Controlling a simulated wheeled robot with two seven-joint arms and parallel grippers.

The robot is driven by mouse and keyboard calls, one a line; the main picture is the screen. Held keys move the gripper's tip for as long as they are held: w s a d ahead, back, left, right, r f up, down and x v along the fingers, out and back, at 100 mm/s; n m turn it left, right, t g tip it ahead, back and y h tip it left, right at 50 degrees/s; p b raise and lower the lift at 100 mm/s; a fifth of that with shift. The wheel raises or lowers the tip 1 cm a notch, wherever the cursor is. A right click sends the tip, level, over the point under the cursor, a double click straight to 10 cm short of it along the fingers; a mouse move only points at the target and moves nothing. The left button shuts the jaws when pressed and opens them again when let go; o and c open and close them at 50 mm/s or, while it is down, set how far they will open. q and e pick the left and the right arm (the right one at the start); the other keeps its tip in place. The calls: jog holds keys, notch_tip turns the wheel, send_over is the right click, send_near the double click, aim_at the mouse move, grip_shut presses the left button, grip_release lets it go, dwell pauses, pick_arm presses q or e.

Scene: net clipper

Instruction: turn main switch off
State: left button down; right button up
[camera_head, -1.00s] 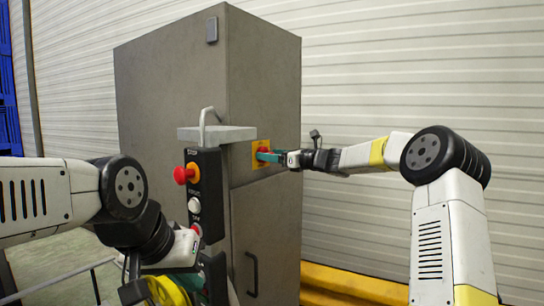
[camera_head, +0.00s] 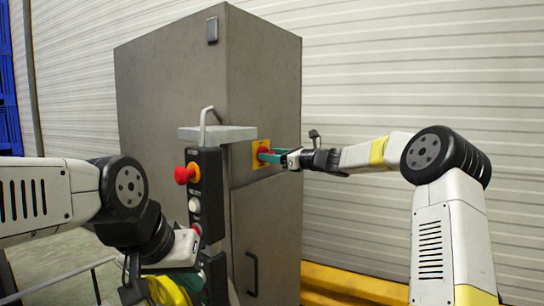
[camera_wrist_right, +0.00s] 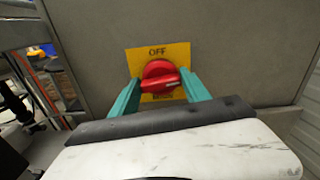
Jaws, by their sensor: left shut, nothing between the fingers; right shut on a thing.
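The main switch is a red rotary knob (camera_wrist_right: 160,75) on a yellow plate (camera_wrist_right: 182,54) marked OFF at its top; lower lettering is partly hidden. In the right wrist view the knob's grip bar lies nearly level, its pale mark toward the right. In the head view the switch (camera_head: 262,150) is on the cabinet's right face. My right gripper (camera_wrist_right: 160,88) is shut on the knob, one teal finger on each side. My left gripper (camera_head: 212,276) is low in front of the cabinet, shut and empty, partly hidden by its own arm.
A grey cabinet (camera_head: 170,90) stands in the middle. A black control box (camera_head: 210,190) with a red stop button (camera_head: 185,174) stands out in front, under a grey ledge (camera_head: 222,133). A yellow barrier (camera_head: 350,283) runs low at the right.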

jog(key=shift+s+a+f+n, duration=0.1)
jog(key=shift+f+n, duration=0.05)
jog(key=shift+n, duration=3.95)
jog(key=shift+s+f+n, duration=0.1)
jog(key=shift+n, duration=4)
jog(key=o, duration=1.4)
jog(key=v, duration=0.7)
jog(key=shift+s+d, duration=0.2)
jog(key=shift+d, duration=0.1)
